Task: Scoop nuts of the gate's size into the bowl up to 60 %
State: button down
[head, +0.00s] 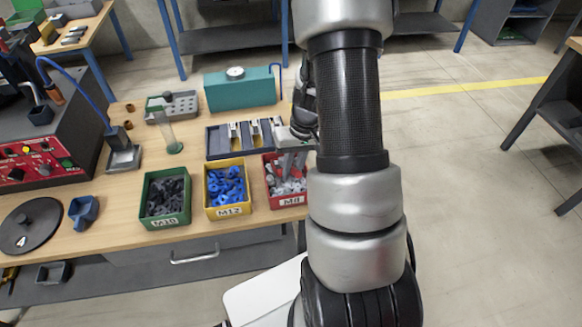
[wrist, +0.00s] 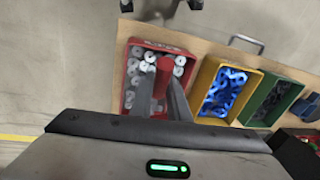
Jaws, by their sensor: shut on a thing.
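The red bin (head: 290,201), labelled M8, holds silver nuts (wrist: 183,61). The yellow bin (head: 228,211), labelled M12, holds blue nuts (head: 225,185). The green bin (head: 165,222), labelled M10, holds dark nuts (head: 167,194). My gripper (wrist: 162,93) is over the red bin, fingers pointing down into it. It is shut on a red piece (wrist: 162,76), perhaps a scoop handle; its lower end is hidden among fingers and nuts. A machine with a red control panel (head: 38,168) stands at the left; I cannot make out its bowl or gate.
My arm hides the table's right end.

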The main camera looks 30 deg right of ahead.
notch_tip(320, 180, up, 4)
jog(key=shift+f+p, duration=0.15)
jog(key=shift+p, duration=1.05)
jog(key=shift+r+b, duration=0.25)
jog(key=shift+b, duration=0.15)
jog(key=shift+t, duration=0.9)
jog(key=shift+a+b+v, duration=0.15)
jog(key=shift+b+v, duration=0.3)
jog(key=shift+v, duration=0.55)
jog(key=shift+a+b+v, duration=0.15)
jog(key=shift+b+v, duration=0.25)
jog(key=shift+v, duration=0.6)
